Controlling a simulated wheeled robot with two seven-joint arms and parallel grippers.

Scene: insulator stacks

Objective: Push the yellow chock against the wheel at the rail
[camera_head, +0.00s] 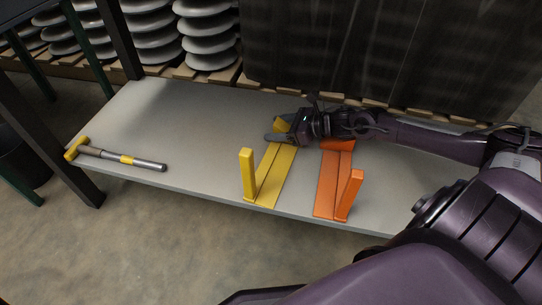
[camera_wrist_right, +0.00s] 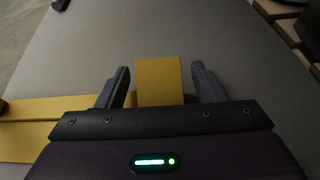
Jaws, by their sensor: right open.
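A yellow piece (camera_head: 272,178) lies on the grey shelf, with flat strips, an upright post at its near end and a block at its far end. I take it for the yellow chock. My right gripper (camera_head: 279,131) is at the far block, with its fingers open. In the right wrist view the yellow block (camera_wrist_right: 159,82) stands between the open fingers of the gripper (camera_wrist_right: 161,76), with gaps showing on both sides. The strips run off to the left there. My left gripper is not in view. I cannot make out a wheel or a rail.
A similar orange piece (camera_head: 333,182) lies to the right, under my right forearm. A hammer-like tool with a yellow head (camera_head: 120,158) lies at the shelf's left. The grey shelf (camera_head: 190,125) is clear between them. Insulator stacks (camera_head: 207,35) stand behind; a dark panel (camera_head: 390,45) hangs at right.

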